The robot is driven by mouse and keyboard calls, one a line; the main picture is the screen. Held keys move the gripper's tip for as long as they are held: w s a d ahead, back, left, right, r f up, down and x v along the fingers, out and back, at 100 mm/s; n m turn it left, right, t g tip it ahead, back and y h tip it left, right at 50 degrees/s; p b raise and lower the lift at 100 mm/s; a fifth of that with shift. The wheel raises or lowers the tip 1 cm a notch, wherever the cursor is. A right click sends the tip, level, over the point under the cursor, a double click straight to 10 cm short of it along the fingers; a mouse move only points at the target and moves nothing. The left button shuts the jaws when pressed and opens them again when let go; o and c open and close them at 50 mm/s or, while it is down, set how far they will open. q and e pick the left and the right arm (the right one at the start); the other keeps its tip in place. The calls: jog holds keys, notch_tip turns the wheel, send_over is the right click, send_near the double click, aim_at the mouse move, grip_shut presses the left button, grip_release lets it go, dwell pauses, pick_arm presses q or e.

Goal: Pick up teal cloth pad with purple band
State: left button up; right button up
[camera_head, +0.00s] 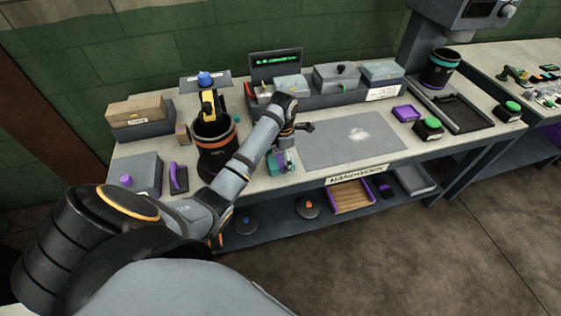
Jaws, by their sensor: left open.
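The teal cloth pad (276,168) lies near the front edge of the workbench, left of the grey mat; the purple band on it is too small to make out clearly. My left arm reaches in from the left, and my left gripper (289,161) points down at the pad's right side. The gripper is open. It partly covers the pad, and I cannot tell whether the fingers touch it. My right gripper is out of view.
A dark canister with orange bands (217,160) stands left of the gripper, partly behind my arm. Grey boxes (336,78) line the back. A purple tray (406,113) and a green-topped button box (429,127) sit further right.

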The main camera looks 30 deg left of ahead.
pick_arm(q)
jog(key=shift+f, duration=0.85)
jog(key=c, duration=1.2)
jog(key=shift+r, duration=0.1)
jog(key=shift+w+r, duration=0.1)
jog(key=shift+r, duration=0.45)
jog(key=r, duration=0.1)
jog(key=d+r, duration=0.1)
jog(key=r, duration=0.1)
jog(key=s+d+r+p, duration=0.1)
jog(key=r, duration=0.1)
jog(key=s+d+r+p, duration=0.1)
jog(key=d+r+p, duration=0.1)
jog(key=d+p, duration=0.1)
jog(key=s+d+r+p, duration=0.2)
jog(key=d+p, duration=0.1)
jog(key=d, duration=0.1)
jog(key=s+d+r+p, duration=0.1)
jog(key=d+r+p, duration=0.1)
jog(key=d+p, duration=0.2)
jog(key=shift+s+r, duration=0.25)
jog(key=shift+r, duration=0.15)
jog(key=shift+a, duration=0.1)
